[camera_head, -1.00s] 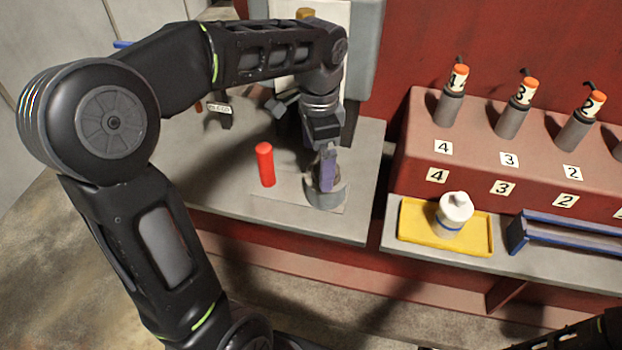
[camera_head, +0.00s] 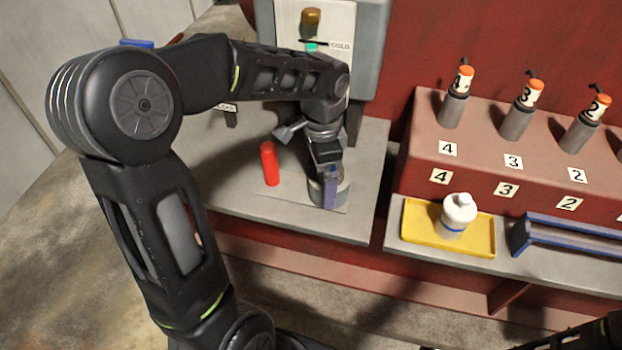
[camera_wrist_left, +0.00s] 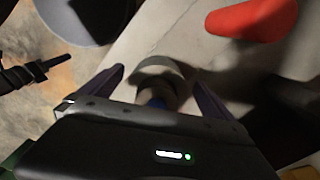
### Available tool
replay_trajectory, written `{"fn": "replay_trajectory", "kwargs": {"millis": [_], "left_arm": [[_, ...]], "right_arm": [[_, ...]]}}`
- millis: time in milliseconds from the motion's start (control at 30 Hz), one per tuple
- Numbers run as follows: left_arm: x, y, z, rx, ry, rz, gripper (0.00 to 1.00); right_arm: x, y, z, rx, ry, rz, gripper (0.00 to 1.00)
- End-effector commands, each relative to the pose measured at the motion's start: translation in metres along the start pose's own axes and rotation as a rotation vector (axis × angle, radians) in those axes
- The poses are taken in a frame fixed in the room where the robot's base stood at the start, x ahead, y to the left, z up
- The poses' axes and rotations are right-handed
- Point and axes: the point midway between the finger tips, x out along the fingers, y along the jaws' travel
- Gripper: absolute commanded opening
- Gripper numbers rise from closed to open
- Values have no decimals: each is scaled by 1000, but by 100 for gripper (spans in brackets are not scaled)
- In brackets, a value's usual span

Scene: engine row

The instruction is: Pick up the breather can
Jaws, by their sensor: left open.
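A short grey round can, likely the breather can (camera_head: 343,190), stands on the left grey bench. In the head view my left gripper (camera_head: 330,187) is over it, pointing down, and hides much of it. In the left wrist view the can (camera_wrist_left: 160,68) lies between the two spread fingers of the left gripper (camera_wrist_left: 158,82); a blue part shows below its grey top. The fingers look apart from it, with nothing gripped. Contact cannot be told for certain. My right gripper is not in view; only a dark part of that arm shows at the lower right.
A red cylinder (camera_head: 269,163) stands close left of the gripper, also in the wrist view (camera_wrist_left: 252,18). To the right, a white bottle (camera_head: 458,212) stands on a yellow tray (camera_head: 420,237), beside a blue-edged rack (camera_head: 570,238). Numbered grey holders (camera_head: 453,108) line the red step.

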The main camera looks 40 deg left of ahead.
Motion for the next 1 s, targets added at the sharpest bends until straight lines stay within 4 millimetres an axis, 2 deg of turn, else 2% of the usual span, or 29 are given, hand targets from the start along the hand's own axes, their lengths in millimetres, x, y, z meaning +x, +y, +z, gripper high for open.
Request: {"fn": "replay_trajectory", "kwargs": {"millis": [100, 200, 767, 1000], "left_arm": [[15, 0, 0, 0, -1, 2, 100], [20, 0, 0, 0, 0, 1, 100], [20, 0, 0, -1, 1, 0, 100], [20, 0, 0, -1, 1, 0, 81]], "right_arm": [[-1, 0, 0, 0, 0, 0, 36], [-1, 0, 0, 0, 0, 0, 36], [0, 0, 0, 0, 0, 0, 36], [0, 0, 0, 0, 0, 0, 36]]}}
